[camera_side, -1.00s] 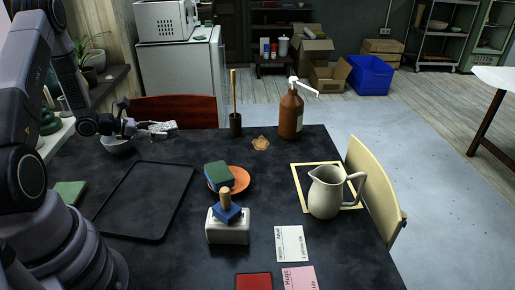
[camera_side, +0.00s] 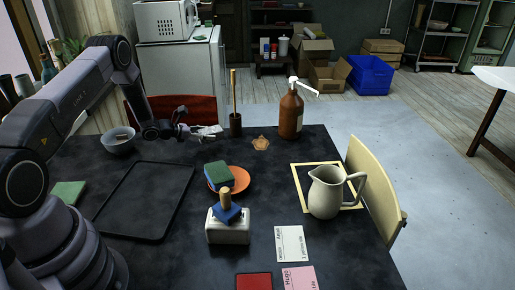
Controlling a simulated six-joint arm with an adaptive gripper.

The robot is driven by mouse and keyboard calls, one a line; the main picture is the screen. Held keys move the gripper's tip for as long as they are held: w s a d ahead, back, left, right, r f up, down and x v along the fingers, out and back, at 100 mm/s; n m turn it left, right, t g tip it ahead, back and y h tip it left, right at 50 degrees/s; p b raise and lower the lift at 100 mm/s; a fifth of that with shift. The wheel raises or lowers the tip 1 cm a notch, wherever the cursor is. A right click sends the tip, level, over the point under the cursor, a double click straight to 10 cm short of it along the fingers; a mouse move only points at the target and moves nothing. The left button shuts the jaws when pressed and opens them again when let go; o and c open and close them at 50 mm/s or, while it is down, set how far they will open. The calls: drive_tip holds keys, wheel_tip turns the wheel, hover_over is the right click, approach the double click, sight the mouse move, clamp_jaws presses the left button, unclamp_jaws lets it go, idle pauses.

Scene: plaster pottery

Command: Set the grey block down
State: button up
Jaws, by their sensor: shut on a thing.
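My gripper (camera_side: 190,131) is at the back of the dark table, left of the dark pot with a wooden stick. It is shut on a small light grey block (camera_side: 209,131). The block is held out to the right of the fingers and looks to be a little above the table top; the exact gap is hard to tell. The fingers are small and dark here and partly hide the block.
A grey bowl (camera_side: 119,141) and black tray (camera_side: 146,201) lie left. The stick pot (camera_side: 235,124), brown pump bottle (camera_side: 291,112), orange plate (camera_side: 241,181) with stacked blocks, white block (camera_side: 228,232) and pitcher (camera_side: 325,193) stand right. Bare table lies between tray and plate.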

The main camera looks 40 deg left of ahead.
sight(210, 149)
drive_tip(key=shift+w+a+f, duration=0.1)
drive_tip(key=shift+w+f, duration=0.1)
drive_tip(key=shift+w+a+f, duration=0.1)
drive_tip(key=shift+w+f, duration=0.1)
drive_tip(key=shift+f, duration=1.6)
drive_tip(key=shift+f, duration=0.15)
drive_tip(key=o, duration=1.2)
drive_tip(key=shift+o, duration=0.2)
